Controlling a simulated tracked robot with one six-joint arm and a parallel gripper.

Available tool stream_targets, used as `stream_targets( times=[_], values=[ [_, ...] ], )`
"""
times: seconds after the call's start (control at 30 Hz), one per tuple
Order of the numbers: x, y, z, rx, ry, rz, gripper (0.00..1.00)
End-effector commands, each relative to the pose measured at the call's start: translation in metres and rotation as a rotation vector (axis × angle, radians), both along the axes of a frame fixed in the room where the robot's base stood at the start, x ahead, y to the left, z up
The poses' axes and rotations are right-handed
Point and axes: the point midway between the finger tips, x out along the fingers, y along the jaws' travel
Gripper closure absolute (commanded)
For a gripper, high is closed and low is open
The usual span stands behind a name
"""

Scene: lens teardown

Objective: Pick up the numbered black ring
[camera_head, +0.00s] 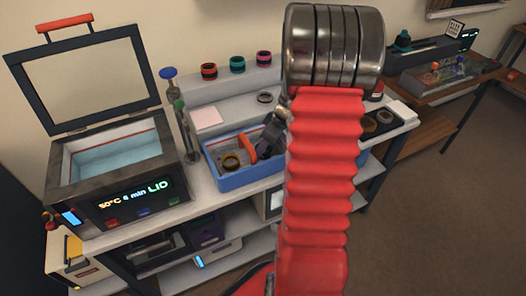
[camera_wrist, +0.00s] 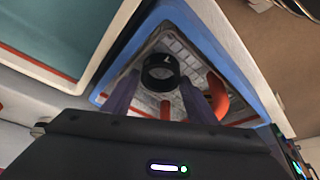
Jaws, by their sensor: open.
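The black ring (camera_wrist: 146,80) with a small white mark on its inner wall lies in the blue tray (camera_wrist: 237,77) in the wrist view. The mark is too small to read surely. My gripper (camera_wrist: 160,88) is open, with one dark finger on each side of the ring in the picture; I cannot tell how far the tips are above it. In the head view a dark ring with a brownish inside (camera_head: 231,161) lies in the blue tray (camera_head: 250,180), left of my gripper (camera_head: 262,150). My red arm sleeve hides the area to the right.
An orange-red curved part (camera_head: 247,144) stands in the tray beside my gripper. Several coloured rings (camera_head: 237,64) sit on the back shelf.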

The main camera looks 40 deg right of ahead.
Motion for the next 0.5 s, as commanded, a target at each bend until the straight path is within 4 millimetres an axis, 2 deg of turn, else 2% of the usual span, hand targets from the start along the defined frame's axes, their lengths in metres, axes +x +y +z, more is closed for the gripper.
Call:
stream_targets(
  times=[0.17,0.5],
  values=[
    [-0.0001,-0.0001,0.0001,0.000,0.000,0.000,0.49],
    [-0.0002,-0.0002,0.0002,0.000,0.000,0.000,0.73]
  ],
)
